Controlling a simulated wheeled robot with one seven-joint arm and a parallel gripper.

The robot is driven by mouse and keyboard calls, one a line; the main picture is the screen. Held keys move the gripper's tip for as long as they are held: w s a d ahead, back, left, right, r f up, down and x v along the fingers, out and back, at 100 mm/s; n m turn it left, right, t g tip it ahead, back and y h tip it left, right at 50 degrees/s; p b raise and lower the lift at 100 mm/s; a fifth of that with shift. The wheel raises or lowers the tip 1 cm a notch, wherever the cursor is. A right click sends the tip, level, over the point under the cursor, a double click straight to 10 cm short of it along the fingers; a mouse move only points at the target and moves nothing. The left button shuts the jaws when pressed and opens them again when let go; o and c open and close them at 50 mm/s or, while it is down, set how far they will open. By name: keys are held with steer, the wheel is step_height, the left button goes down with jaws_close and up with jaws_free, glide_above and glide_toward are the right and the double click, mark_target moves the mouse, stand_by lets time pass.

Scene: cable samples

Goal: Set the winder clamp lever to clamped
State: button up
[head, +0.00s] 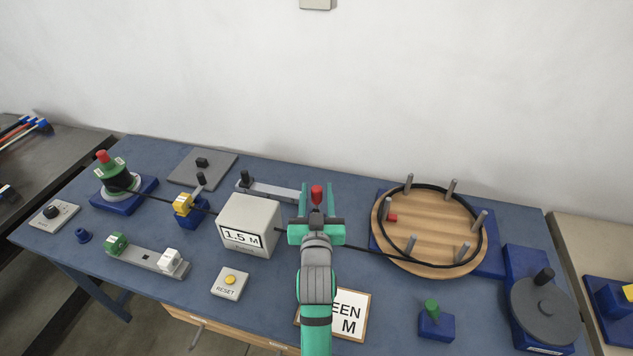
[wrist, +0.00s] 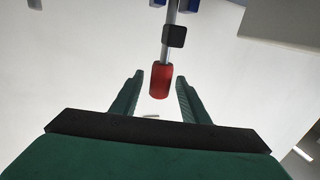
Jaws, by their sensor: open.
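A lever with a red grip (head: 317,192) stands near the middle of the bench, and I take it for the clamp lever. In the wrist view the red grip (wrist: 161,80) is on a metal rod with a black block (wrist: 174,36). My gripper (head: 317,201) is open, its two green fingers on either side of the grip. In the wrist view the gripper (wrist: 160,79) has the grip between its fingertips, with gaps on both sides. The lever's base is hidden behind my gripper. The wooden winder disc (head: 425,235) with upright pegs is to the right.
A black cable runs from a green spool (head: 117,177) past a white meter box (head: 249,225) to the winder. A reset button box (head: 230,283) and a partly hidden sign (head: 350,313) lie in front. A grey turntable (head: 545,312) is at the right.

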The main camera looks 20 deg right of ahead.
steer(key=x, duration=0.4)
steer(key=shift+w+d, duration=0.1)
steer(key=shift+w, duration=0.05)
jaws_close()
